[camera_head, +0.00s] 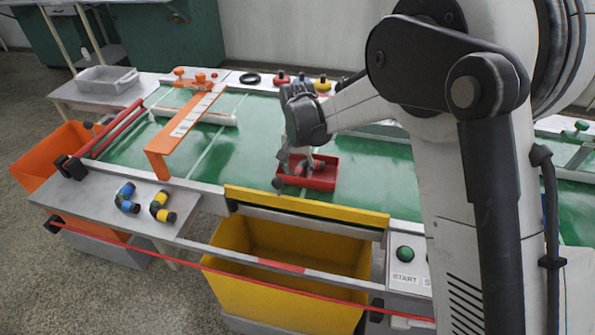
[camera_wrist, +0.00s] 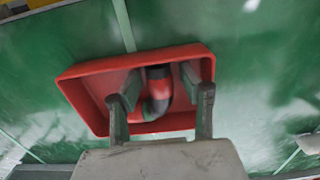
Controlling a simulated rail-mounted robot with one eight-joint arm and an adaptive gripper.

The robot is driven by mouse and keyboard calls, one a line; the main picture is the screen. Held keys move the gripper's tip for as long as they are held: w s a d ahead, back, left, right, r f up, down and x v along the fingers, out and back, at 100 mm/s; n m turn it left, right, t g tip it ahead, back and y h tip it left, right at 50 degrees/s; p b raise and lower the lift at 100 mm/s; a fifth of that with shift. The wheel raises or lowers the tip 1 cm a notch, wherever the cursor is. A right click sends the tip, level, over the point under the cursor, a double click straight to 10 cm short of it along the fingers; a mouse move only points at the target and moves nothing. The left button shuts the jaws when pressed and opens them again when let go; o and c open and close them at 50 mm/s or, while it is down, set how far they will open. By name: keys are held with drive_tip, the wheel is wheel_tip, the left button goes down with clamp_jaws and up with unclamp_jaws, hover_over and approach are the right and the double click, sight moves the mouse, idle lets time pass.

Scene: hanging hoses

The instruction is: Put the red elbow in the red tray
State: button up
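The red elbow (camera_wrist: 160,88), with dark ends, appears in the wrist view within the red tray (camera_wrist: 85,98), between my gripper's fingers. Gaps show on both sides of it, so my gripper (camera_wrist: 160,80) looks open around it. In the head view, my gripper (camera_head: 297,168) points down at the left part of the red tray (camera_head: 325,184), which lies on the green belt. The fingers partly hide the tray's inside there. Whether the elbow rests fully on the tray floor is hard to tell.
A blue elbow (camera_head: 126,198) and a yellow elbow (camera_head: 161,207) lie on the grey side table (camera_head: 95,197). An orange gate arm (camera_head: 185,125) spans the belt at left. A yellow rail (camera_head: 305,206) edges the belt above a yellow bin (camera_head: 285,280).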

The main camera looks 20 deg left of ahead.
sight(298, 170)
wheel_tip(298, 170, up, 12)
drive_tip(key=p, duration=0.2)
drive_tip(key=shift+r, duration=0.15)
idle(0.5)
